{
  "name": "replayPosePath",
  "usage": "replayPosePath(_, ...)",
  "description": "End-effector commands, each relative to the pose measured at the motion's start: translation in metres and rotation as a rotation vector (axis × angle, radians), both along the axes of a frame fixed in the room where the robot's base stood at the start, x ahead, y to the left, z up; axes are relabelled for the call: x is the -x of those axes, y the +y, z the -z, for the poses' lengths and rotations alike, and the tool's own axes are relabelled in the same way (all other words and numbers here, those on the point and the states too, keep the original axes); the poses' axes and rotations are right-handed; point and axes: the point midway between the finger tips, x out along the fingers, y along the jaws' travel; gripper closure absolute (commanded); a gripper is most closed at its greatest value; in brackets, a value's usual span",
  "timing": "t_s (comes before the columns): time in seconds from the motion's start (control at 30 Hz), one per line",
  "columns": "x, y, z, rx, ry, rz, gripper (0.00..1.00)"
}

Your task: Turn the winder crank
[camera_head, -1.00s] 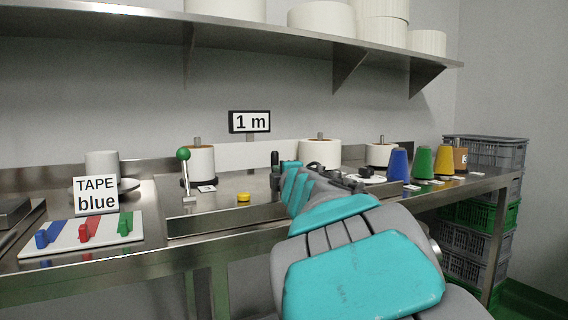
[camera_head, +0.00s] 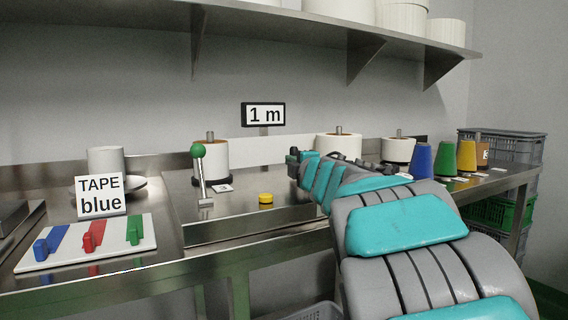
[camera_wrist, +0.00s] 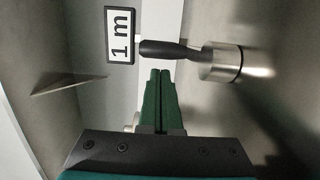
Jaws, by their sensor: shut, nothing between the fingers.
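The winder crank shows in the wrist view as a black handle (camera_wrist: 172,49) joined to a round metal hub (camera_wrist: 226,63). The handle lies just beyond the tips of my gripper (camera_wrist: 160,72), across the picture from them; I cannot tell if they touch. My gripper's green fingers are shut together and empty. In the head view my arm hides the gripper and most of the crank; a small dark piece (camera_head: 293,156) at the arm's far end may be the handle. The "1 m" sign (camera_head: 263,115) stands behind the bench, and it also shows sideways in the wrist view (camera_wrist: 121,36).
A green-knobbed lever (camera_head: 198,152) and a yellow button (camera_head: 266,198) are on the steel bench left of my arm. White rolls (camera_head: 211,160) stand behind. Coloured cones (camera_head: 421,160) stand at right. A "TAPE blue" sign (camera_head: 100,194) stands behind a tray (camera_head: 60,260). A shelf (camera_head: 330,32) hangs above.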

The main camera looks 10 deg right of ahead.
Motion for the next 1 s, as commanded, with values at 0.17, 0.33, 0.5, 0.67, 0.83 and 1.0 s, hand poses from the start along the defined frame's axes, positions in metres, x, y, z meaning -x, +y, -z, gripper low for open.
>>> replayPosePath(0.17, -0.0034, -0.0077, 0.0003, 0.0, 0.001, 0.0, 1.0)
replayPosePath(0.33, -0.0036, -0.0084, 0.0001, 0.0, 0.0, 0.0, 1.0)
replayPosePath(0.5, -0.0036, -0.0081, 0.0001, 0.0, 0.0, 0.0, 1.0)
replayPosePath(0.67, -0.004, -0.0081, 0.0008, 0.001, 0.001, 0.014, 1.0)
replayPosePath(0.83, -0.0052, -0.0087, 0.0009, 0.001, 0.0, 0.049, 1.0)
replayPosePath(1.0, -0.0057, -0.0095, 0.0004, -0.001, -0.001, 0.068, 1.0)
